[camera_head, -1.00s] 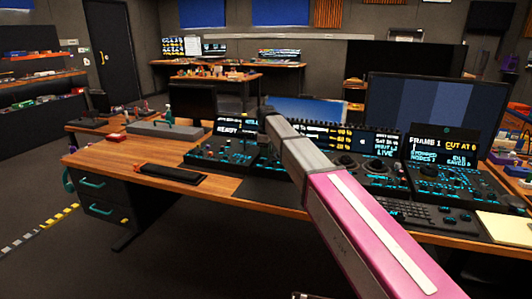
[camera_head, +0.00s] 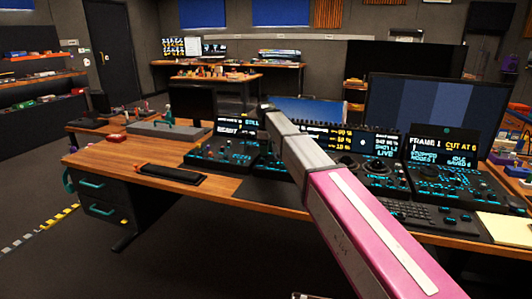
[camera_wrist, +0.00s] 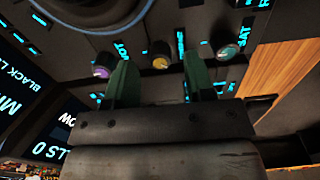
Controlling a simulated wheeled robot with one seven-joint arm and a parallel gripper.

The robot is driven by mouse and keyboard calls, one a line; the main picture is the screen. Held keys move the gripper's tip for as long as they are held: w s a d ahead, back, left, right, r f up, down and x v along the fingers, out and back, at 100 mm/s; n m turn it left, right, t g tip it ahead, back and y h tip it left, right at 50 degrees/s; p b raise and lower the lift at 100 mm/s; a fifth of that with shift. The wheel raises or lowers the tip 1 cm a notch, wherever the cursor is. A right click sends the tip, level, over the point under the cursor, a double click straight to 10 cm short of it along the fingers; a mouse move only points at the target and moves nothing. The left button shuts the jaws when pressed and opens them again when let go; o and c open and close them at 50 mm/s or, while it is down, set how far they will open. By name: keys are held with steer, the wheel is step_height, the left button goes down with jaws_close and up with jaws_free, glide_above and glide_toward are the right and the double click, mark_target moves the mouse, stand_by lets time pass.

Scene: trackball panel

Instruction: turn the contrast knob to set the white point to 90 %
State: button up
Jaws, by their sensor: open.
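In the wrist view, my gripper (camera_wrist: 158,68) is open, with two green fingers pointing at the panel. A small yellow knob (camera_wrist: 161,61) shows between the fingertips. I cannot tell whether the fingers reach down to it. A purple knob (camera_wrist: 103,63) lies just outside the left finger, beside a label that seems to read PIVOT. A teal knob (camera_wrist: 225,45) lies beyond the right finger, near a label SAT. The yellow knob's label is too blurred to read. In the head view, my arm hides the gripper and part of the panel; the white point reading is not legible.
A large round trackball ring (camera_wrist: 95,5) rises above the knobs in the wrist view. A tilted screen (camera_wrist: 35,115) stands at the left. In the head view, a large monitor (camera_head: 434,112) stands behind the consoles, with a keyboard (camera_head: 415,214) in front.

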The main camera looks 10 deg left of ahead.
step_height(320, 180, up, 9)
stand_by(0.3)
